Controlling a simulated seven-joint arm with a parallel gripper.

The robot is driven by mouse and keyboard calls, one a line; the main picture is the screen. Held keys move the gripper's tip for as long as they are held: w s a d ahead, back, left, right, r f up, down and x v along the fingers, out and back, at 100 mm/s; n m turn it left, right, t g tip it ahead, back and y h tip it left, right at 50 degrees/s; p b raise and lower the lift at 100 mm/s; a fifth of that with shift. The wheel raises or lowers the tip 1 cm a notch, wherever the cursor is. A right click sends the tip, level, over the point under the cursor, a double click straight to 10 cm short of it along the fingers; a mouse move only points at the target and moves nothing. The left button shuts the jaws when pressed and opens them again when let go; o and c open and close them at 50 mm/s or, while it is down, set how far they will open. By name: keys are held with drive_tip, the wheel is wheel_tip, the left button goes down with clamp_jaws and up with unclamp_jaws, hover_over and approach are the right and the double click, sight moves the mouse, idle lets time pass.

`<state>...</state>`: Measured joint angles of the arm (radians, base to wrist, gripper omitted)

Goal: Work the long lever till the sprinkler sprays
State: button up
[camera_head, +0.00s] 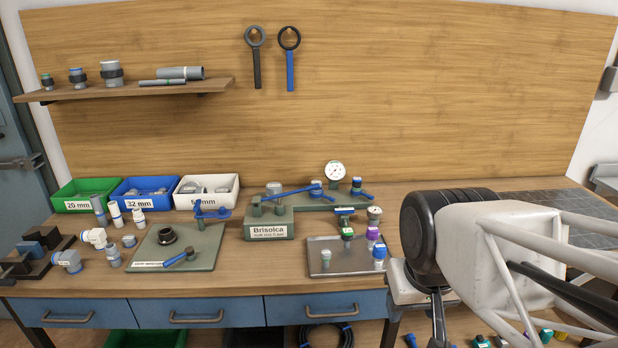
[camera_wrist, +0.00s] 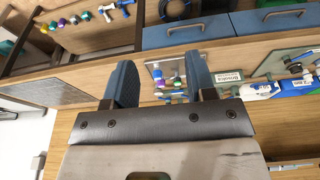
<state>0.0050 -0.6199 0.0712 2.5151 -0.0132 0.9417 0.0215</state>
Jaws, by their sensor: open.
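The long blue lever (camera_head: 291,193) lies slightly tilted across the top of the grey-green manifold block (camera_head: 284,222) labelled Brisolca. Short blue handles (camera_head: 361,193) sit at the block's right end, near a round white gauge (camera_head: 334,171). I cannot tell which part is the sprinkler, and no spray shows. My arm fills the right of the head view, well to the right of the lever. In the wrist view my gripper (camera_wrist: 160,80) is open and empty, its two blue fingers apart. The bench lies beyond them, and I cannot make out the lever there.
A metal tray (camera_head: 325,268) with colored-cap fittings sits in front of the block's right side. A green mat (camera_head: 203,250) with a small valve lies left. Green, blue and white bins (camera_head: 206,199) stand behind. A shelf (camera_head: 135,91) hangs above. Bench space right of the block is partly hidden by my arm.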

drive_tip(key=w, duration=0.1)
drive_tip(key=w+r, duration=0.1)
drive_tip(key=w, duration=0.1)
drive_tip(key=w+r, duration=0.1)
drive_tip(key=w, duration=0.1)
drive_tip(key=shift+w+a+r, duration=0.1)
drive_tip(key=shift+a+r, duration=0.1)
drive_tip(key=shift+r, duration=0.05)
clamp_jaws()
drive_tip(key=w+a+r, duration=0.2)
drive_tip(key=w+r, duration=0.1)
drive_tip(key=w, duration=0.7)
drive_tip(key=w+a+r, duration=0.1)
drive_tip(key=w+r, duration=0.2)
drive_tip(key=w, duration=0.7)
drive_tip(key=w+a+f, duration=0.1)
drive_tip(key=w+a, duration=0.2)
drive_tip(key=w, duration=0.6)
drive_tip(key=w+a+f, duration=0.1)
drive_tip(key=w+a, duration=0.2)
drive_tip(key=w, duration=0.7)
drive_tip(key=w+a+f, duration=0.1)
drive_tip(key=w+a, duration=0.2)
drive_tip(key=w, duration=0.6)
drive_tip(key=shift+w+t+h, duration=0.3)
drive_tip(key=shift+w+h, duration=0.1)
